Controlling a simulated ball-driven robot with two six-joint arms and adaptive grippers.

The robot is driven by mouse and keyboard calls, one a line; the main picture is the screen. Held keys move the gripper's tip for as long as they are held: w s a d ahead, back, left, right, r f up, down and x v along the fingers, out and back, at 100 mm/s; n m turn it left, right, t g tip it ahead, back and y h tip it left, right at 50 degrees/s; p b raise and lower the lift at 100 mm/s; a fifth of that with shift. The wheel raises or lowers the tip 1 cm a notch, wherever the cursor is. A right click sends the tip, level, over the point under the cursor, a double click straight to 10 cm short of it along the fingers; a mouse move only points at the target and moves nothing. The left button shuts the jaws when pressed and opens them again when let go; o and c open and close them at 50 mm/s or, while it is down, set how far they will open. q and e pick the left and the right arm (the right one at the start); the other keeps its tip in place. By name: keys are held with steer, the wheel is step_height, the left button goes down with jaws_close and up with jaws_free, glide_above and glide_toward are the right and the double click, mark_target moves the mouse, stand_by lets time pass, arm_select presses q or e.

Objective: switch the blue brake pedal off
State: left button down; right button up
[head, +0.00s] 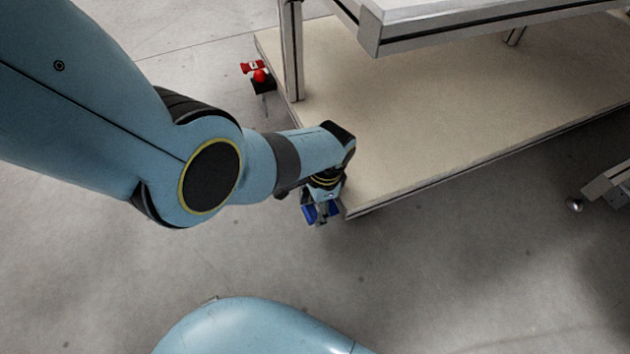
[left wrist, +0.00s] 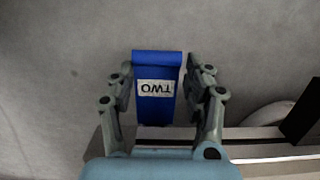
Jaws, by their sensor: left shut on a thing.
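The blue brake pedal (left wrist: 157,62) is a blue plate with a white label reading TWO, upside down in the left wrist view. My left gripper (left wrist: 160,78) has one finger on each side of it and is shut on it. In the head view the pedal (head: 309,214) shows as small blue patches at the corner of the low board, partly hidden by my left gripper (head: 321,208). The pedal's mount and its exact tilt cannot be made out. My right gripper is not in view.
A low beige board (head: 430,120) lies right of my left wrist, with a metal frame post (head: 292,50) standing on it. A small red device (head: 253,67) is at its far left edge. A caster (head: 574,204) stands at the right. The grey floor in front is clear.

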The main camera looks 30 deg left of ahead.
arm_select(q)
steer(key=shift+s+d+f, duration=0.15)
steer(key=shift+s+d, duration=0.25)
steer(key=shift+s, duration=0.15)
steer(key=c, duration=0.9)
jaws_free()
steer(key=o, duration=0.5)
steer(key=shift+w, duration=0.1)
steer(key=shift+c, duration=0.2)
steer(key=shift+w+a, duration=0.15)
steer(key=shift+w+r, duration=0.1)
steer(key=shift+r, duration=0.1)
steer(key=shift+r, duration=0.2)
step_height(320, 180, up, 11)
steer(key=w+d, duration=0.1)
steer(key=shift+w+r, duration=0.1)
